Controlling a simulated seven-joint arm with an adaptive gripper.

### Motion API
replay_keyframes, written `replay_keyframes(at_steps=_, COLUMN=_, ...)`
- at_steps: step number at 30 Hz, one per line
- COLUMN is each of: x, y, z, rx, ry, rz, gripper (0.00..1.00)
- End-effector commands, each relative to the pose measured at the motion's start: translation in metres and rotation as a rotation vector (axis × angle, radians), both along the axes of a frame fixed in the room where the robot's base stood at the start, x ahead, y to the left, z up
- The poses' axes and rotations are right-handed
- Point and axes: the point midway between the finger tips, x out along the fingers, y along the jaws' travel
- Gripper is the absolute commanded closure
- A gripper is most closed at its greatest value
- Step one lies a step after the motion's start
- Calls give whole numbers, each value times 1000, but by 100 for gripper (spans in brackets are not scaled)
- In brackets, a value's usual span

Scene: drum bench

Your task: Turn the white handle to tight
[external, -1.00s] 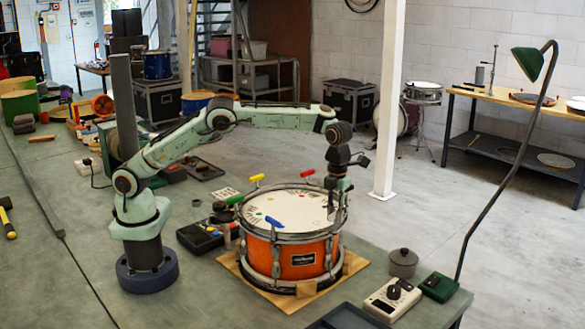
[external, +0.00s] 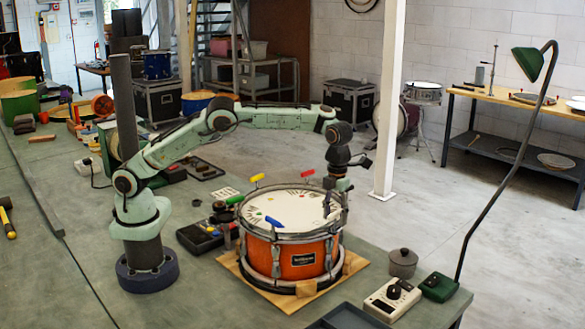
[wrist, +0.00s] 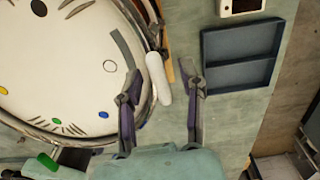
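The orange drum (external: 290,262) stands on the bench, with a pale head (external: 283,212) carrying coloured dots and fan-shaped marks. In the wrist view the white handle (wrist: 157,78) lies at the drum's rim, its long axis close to upright in the picture with a slight tilt. My gripper (wrist: 162,88) is open, one finger on each side of the white handle, with a visible gap to the right finger. Contact with the left finger is unclear. In the external view my gripper (external: 336,195) is at the drum's right rim and the white handle cannot be made out.
Yellow (external: 257,178), green (external: 235,199), blue (external: 274,222) and red (external: 307,173) handles stand around the rim. A lidded grey pot (external: 402,263), a cream box with a knob (external: 392,299) and a dark tray (wrist: 241,55) lie to the right.

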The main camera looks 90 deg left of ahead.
Motion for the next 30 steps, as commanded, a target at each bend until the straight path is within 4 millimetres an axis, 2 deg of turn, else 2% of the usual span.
replay_keyframes(at_steps=8, x=1, y=0, z=8, rx=-2, ry=-2, rz=1, gripper=61)
replay_keyframes(at_steps=21, x=1, y=0, z=90, rx=-3, ry=-4, rz=0, gripper=61)
replay_keyframes(at_steps=25, x=2, y=0, z=107, rx=4, ry=-6, rz=-1, gripper=61)
replay_keyframes(at_steps=30, x=0, y=0, z=119, rx=0, ry=-3, rz=0, gripper=61)
